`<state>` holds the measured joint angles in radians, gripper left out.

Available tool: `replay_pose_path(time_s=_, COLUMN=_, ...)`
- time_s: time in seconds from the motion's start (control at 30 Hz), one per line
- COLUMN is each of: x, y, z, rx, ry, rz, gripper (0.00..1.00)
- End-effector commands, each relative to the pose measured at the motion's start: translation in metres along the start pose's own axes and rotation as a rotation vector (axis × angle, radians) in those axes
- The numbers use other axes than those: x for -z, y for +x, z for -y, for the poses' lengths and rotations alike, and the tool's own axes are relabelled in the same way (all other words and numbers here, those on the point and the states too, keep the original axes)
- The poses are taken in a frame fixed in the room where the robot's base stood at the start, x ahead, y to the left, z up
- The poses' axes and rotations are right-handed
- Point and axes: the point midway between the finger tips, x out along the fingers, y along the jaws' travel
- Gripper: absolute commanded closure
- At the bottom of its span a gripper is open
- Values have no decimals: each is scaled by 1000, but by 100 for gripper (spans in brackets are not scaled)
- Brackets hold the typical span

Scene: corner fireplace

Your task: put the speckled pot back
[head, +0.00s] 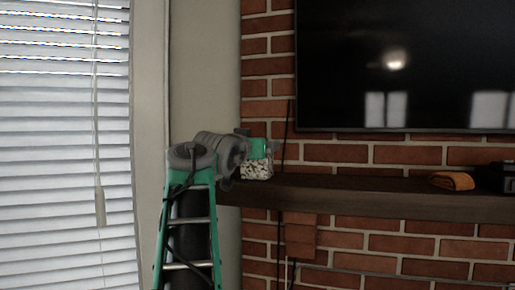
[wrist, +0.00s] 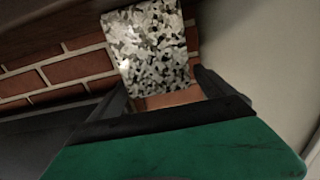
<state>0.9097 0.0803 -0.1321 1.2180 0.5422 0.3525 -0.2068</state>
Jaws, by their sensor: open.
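The speckled pot (head: 257,170), black, white and grey, is at the left end of the dark wooden mantel (head: 370,196), against the brick wall. It appears to stand upright there. My gripper (head: 266,150) is at the pot's upper part, and its green body hides some of the pot in the head view. In the wrist view the pot (wrist: 152,45) lies ahead of my gripper (wrist: 160,82), with one dark finger on each side of its near end. The fingers are open; I cannot tell whether either touches the pot.
An orange cloth-like item (head: 452,181) and a black object (head: 495,177) are on the mantel at right. A dark television (head: 400,70) hangs above. A window with white blinds (head: 62,150) is at left. The mantel's middle is clear.

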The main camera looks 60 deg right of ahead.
Motion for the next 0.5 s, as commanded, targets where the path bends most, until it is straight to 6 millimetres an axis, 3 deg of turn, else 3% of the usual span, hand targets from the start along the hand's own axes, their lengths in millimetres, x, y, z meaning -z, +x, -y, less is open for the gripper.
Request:
replay_pose_path(time_s=0.3, x=-3, y=-81, z=2, rx=6, ry=4, rz=-3, gripper=7)
replay_pose_path(time_s=0.5, x=-1, y=-102, z=0, rx=1, ry=1, rz=-1, gripper=7)
